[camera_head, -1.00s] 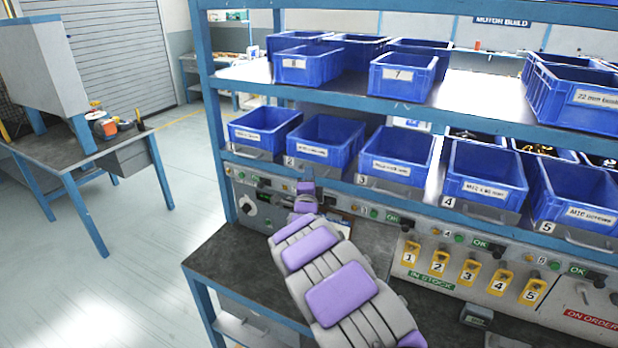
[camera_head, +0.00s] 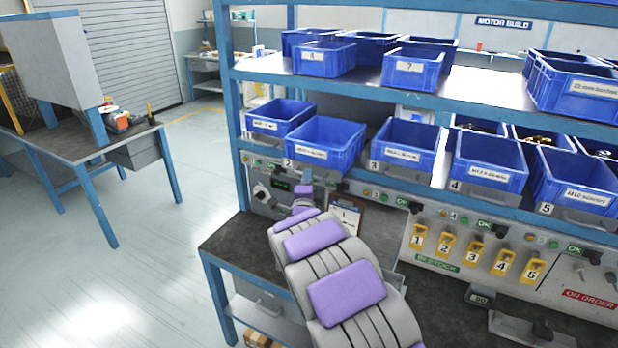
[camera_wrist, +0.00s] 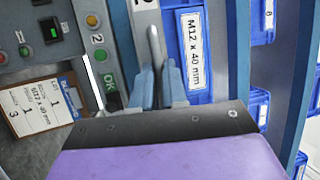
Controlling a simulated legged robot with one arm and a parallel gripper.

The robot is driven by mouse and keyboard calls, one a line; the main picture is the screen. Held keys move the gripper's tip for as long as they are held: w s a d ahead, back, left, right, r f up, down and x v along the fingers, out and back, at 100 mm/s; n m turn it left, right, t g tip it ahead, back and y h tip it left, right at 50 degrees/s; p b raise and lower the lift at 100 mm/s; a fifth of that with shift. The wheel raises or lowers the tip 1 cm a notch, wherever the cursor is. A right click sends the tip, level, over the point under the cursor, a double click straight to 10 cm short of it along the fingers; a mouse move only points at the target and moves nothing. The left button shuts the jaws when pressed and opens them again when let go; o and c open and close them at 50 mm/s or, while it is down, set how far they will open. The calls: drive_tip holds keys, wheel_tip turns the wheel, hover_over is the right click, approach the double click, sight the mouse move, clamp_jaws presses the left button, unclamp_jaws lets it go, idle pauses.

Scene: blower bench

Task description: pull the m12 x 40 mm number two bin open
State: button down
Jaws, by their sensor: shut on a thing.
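The blue number two bin (camera_head: 325,143) is on the lower shelf and juts forward of the bins on either side. In the wrist view its label (camera_wrist: 194,42) reads M12 x 40 mm. A slim grey handle (camera_wrist: 154,42) stands out from the bin's front. My gripper (camera_wrist: 158,88) is shut on this handle, one blue-grey finger on each side. In the head view my gripper (camera_head: 306,180) is small, just below the bin's front, and the handle is hard to make out there.
Bin one (camera_head: 280,117) and bin three (camera_head: 408,143) flank it. The upper shelf (camera_head: 375,78) holds more blue bins. Below are a panel with yellow numbered tags (camera_head: 446,243), a clipboard (camera_head: 345,215) and a dark bench top (camera_head: 245,243). The floor at left is open.

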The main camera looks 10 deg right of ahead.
drive_tip(key=s, duration=0.1)
drive_tip(key=s+a, duration=0.2)
drive_tip(key=shift+f+b, duration=0.25)
drive_tip(key=shift+b, duration=0.05)
drive_tip(key=c, duration=1.4)
unclamp_jaws()
drive_tip(key=shift+w, duration=0.1)
drive_tip(key=shift+o, duration=1.2)
drive_tip(key=shift+r, duration=0.1)
